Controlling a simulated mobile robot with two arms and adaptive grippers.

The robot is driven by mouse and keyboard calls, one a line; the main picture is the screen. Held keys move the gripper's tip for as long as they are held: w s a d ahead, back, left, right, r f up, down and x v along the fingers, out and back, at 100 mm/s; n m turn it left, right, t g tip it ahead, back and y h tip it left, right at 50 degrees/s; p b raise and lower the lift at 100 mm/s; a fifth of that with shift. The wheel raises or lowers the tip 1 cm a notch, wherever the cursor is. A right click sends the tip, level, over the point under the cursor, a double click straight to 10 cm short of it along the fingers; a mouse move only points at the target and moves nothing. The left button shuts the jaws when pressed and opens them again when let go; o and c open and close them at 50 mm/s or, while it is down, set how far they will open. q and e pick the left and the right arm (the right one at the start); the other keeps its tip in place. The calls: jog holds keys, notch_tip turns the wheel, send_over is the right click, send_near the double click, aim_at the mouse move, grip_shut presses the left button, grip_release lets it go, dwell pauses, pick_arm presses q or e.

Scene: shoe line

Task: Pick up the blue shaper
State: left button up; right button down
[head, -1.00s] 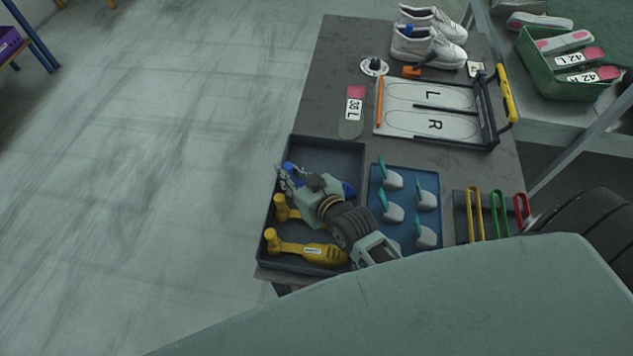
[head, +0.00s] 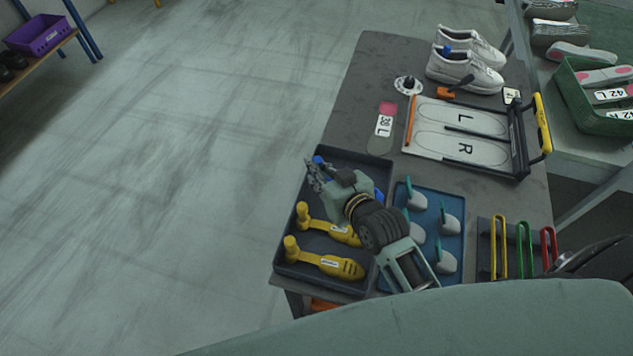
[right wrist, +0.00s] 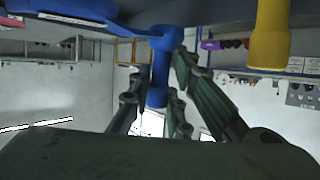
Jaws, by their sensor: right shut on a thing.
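The blue shaper (head: 379,195) is at the back of the dark tray (head: 283,262) in the head view, mostly hidden by my right gripper (head: 316,173). Its blue knob end (head: 319,160) shows beside the fingers. In the right wrist view, the blue shaper (right wrist: 160,70) runs between the gripper's fingers (right wrist: 158,100), which are shut on it. I cannot tell whether it clears the tray floor. My left gripper is not in view.
Two yellow shapers (head: 328,264) lie in the tray's front part, one partly behind my arm. A blue tray (head: 432,198) with several grey-and-teal pieces stands to the right. White shoes (head: 465,70) and an L/R board (head: 458,133) are farther back.

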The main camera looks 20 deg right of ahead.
jog(key=w+d+r+b, duration=0.1)
jog(key=w+d+r, duration=0.45)
jog(key=d, duration=0.35)
notch_tip(320, 180, up, 8)
jog(key=p, duration=0.6)
jog(key=s+a+r+n+g+y+b, duration=0.1)
jog(key=s+a+n+g+y+b, duration=0.1)
jog(key=s, duration=0.5)
jog(key=s+a+r+n+g+y+b, duration=0.1)
jog(key=s+a+n+g+y+b, duration=0.2)
jog(key=s+n+y, duration=0.3)
jog(key=shift+s+a+r+g+b, duration=0.15)
jog(key=shift+s+a+g+b, duration=0.15)
jog(key=shift+s+b, duration=0.6)
jog(key=shift+s, duration=0.15)
